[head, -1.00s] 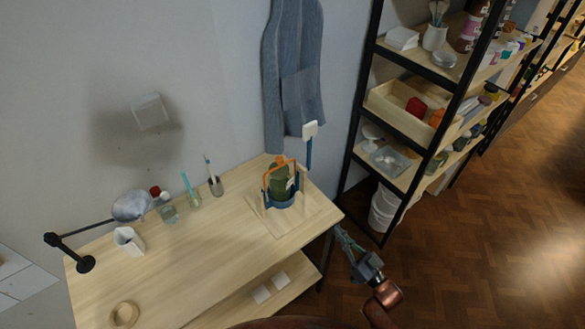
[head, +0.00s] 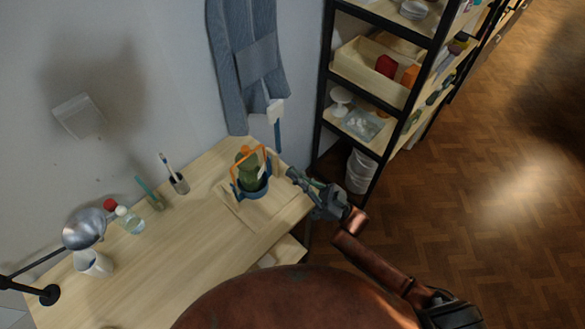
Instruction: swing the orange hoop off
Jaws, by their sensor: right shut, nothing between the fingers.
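The orange hoop (head: 235,163) stands up like a handle over a blue holder (head: 252,192) on the table's right part. A green object, cactus-like (head: 246,172), sits inside the holder under the hoop. My right gripper (head: 294,174) is shut and empty. It is just right of the hoop and holder, near the table's right edge, with a small gap in the picture; I cannot tell its exact depth. My left gripper is out of view.
The holder stands on a pale board (head: 240,213) on the wooden table (head: 190,235). Cups, bottles and a lamp (head: 84,228) stand along the left and back. A black-framed shelf (head: 325,80) rises behind on the right. A blue apron (head: 245,70) hangs on the wall.

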